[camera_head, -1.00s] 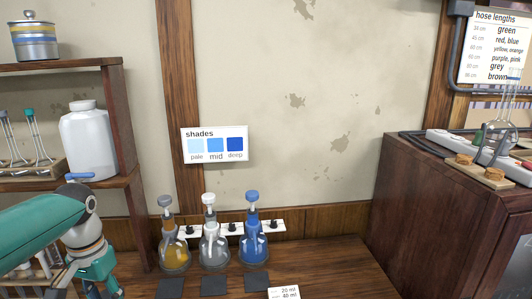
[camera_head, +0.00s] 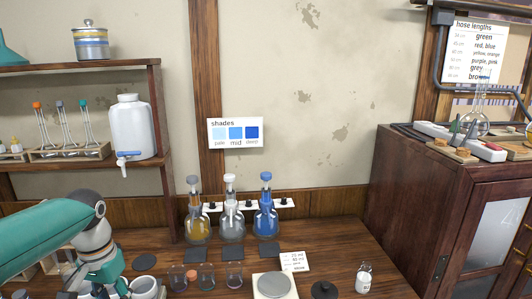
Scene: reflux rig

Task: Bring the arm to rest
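My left arm comes in from the left as a teal link with a grey and teal wrist bent downward. My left gripper (camera_head: 104,284) is at the bottom edge, close to a white mug (camera_head: 145,288) on the bench. Its fingers are too small and cut off to tell whether they are open or shut, or whether they hold anything. My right arm and gripper are not in view.
Glass beakers (camera_head: 205,276), a balance (camera_head: 275,284), a black lidded item (camera_head: 324,290) and a small bottle (camera_head: 364,277) stand on the wooden bench (camera_head: 330,245). Flasks (camera_head: 232,227) line the back. Shelves (camera_head: 95,163) rise at left; a cabinet (camera_head: 435,205) stands right.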

